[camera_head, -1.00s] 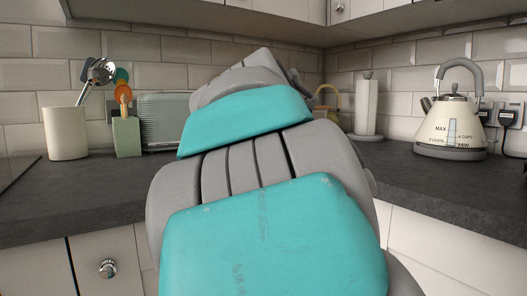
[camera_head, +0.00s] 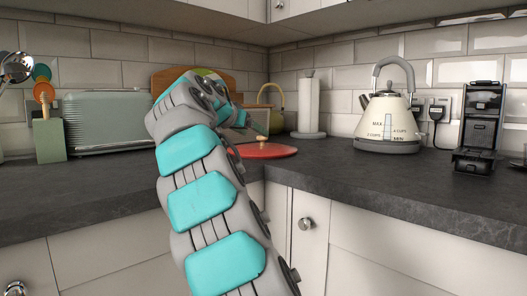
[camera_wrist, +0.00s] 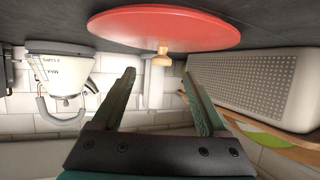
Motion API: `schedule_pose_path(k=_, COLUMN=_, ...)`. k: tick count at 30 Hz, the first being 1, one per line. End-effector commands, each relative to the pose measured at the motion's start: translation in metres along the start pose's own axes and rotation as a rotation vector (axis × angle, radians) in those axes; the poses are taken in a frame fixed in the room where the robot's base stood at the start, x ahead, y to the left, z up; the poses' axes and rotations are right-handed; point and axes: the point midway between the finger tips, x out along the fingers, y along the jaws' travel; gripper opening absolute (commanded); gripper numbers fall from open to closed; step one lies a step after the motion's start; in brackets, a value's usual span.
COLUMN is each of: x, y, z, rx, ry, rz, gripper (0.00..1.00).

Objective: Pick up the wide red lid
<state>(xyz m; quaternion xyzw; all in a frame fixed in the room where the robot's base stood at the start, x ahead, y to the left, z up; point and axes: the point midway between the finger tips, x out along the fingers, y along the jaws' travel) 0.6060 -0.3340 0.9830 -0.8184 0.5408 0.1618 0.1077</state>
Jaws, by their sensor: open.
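The wide red lid (camera_head: 272,151) lies on the dark worktop near the back corner, partly behind my arm in the head view. Its pale wooden knob (camera_head: 262,139) points up. In the wrist view, which is upside down, the red lid (camera_wrist: 165,27) is at the top, with its knob (camera_wrist: 162,57) hanging down in the picture. My gripper (camera_wrist: 159,75) is open and empty. Its two fingers are spread to either side of the knob in the picture, apparently short of it. In the head view my gripper is largely hidden by my arm.
A grey-green toaster (camera_head: 108,122) stands left of my arm. A paper towel roll (camera_head: 308,103) and a cream kettle (camera_head: 388,118) stand right of the lid. A black machine (camera_head: 480,128) is farther right. The front worktop right of the lid is clear.

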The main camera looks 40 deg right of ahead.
Motion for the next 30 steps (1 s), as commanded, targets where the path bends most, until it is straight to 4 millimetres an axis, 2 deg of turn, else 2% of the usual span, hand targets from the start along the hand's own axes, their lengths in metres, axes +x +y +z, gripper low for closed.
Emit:
schedule_pose_path(k=6, x=0.024, y=0.0, z=0.001, rx=0.0, ry=-0.003, rz=0.002, gripper=0.76)
schedule_pose_path(k=11, x=0.032, y=0.0, z=0.0, rx=0.0, ry=-0.002, rz=0.002, gripper=0.76)
schedule_pose_path(k=21, x=0.072, y=-0.002, z=-0.001, rx=-0.001, ry=-0.002, rz=0.003, gripper=0.76)
schedule_pose_path(k=30, x=0.076, y=-0.002, z=-0.001, rx=-0.001, ry=-0.001, rz=0.002, gripper=0.75)
